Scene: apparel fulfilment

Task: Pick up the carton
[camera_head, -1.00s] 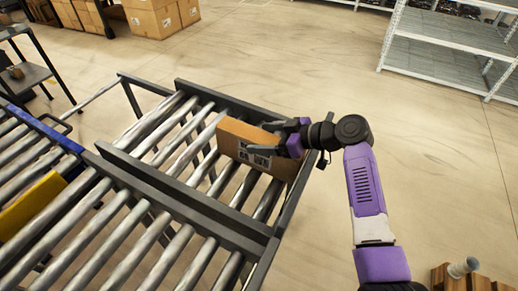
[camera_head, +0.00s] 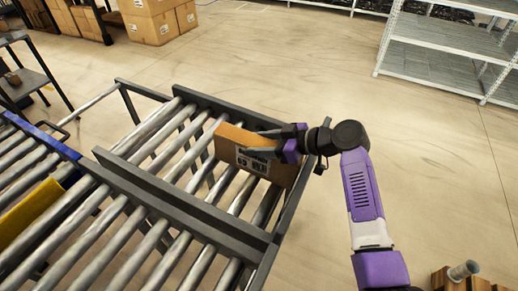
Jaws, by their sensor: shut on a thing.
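The carton (camera_head: 229,142) is a flat brown cardboard box with a white printed label on its near side. It stands on the rollers of the conveyor (camera_head: 187,219), near the right-hand rail. My gripper (camera_head: 268,143) reaches in from the right and is shut on the carton's upper part. One finger lies across the near face, over the top of the label. The other finger is on the far side and partly hidden. Whether the carton's lower edge touches the rollers cannot be told.
Dark metal rails border the conveyor. A second conveyor with a blue rail (camera_head: 38,137) and a yellow piece (camera_head: 30,209) lies at left. Stacked boxes (camera_head: 152,22) stand at the back, and a metal shelf (camera_head: 447,54) stands at upper right. The floor between is clear.

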